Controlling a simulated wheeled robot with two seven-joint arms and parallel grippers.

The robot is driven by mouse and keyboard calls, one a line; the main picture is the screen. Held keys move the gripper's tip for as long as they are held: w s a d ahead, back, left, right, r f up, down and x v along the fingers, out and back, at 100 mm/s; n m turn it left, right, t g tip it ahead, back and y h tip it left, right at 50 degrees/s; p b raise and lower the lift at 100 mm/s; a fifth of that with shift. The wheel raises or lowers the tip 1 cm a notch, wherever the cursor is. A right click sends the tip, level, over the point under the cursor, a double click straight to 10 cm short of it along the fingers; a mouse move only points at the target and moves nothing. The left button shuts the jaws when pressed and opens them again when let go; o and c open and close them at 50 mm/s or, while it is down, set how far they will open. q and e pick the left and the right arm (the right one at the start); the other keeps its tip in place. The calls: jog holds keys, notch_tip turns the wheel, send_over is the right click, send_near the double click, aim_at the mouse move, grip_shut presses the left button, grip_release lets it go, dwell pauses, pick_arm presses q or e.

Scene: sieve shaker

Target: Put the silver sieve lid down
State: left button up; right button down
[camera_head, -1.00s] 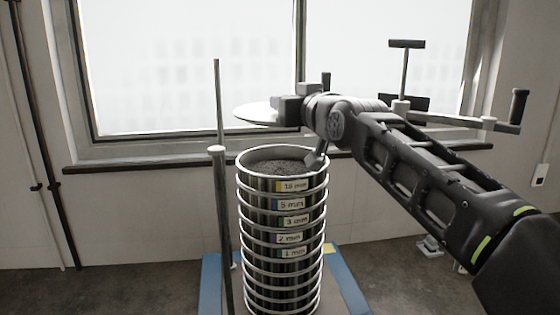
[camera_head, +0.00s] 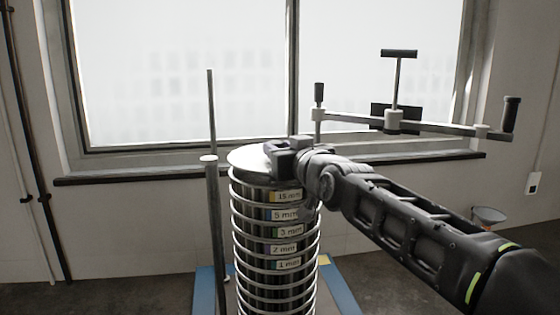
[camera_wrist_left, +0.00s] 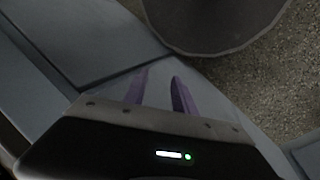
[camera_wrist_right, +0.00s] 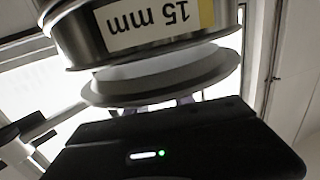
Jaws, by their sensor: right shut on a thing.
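The silver sieve lid (camera_head: 246,160) is a thin, pale disc at the top of the sieve stack (camera_head: 275,250). My right gripper (camera_head: 272,150) is shut on the lid's upper side. The right wrist view shows the lid (camera_wrist_right: 160,82) close against the rim of the sieve labelled 15 mm (camera_wrist_right: 150,32); I cannot tell whether they fully touch. The lid hides the stack's opening. My left gripper (camera_wrist_left: 160,88) is out of the head view; in the left wrist view its two fingers stand apart with nothing between them.
A vertical rod (camera_head: 211,110) and a thicker post (camera_head: 212,220) stand left of the stack. A crossbar with handles (camera_head: 430,125) is behind my right arm. The stack stands on a blue-edged base (camera_head: 340,290).

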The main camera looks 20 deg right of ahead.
notch_tip(320, 180, down, 2)
jog(key=shift+f, duration=0.1)
jog(key=shift+f, duration=0.15)
jog(key=c, duration=1.1)
grip_release()
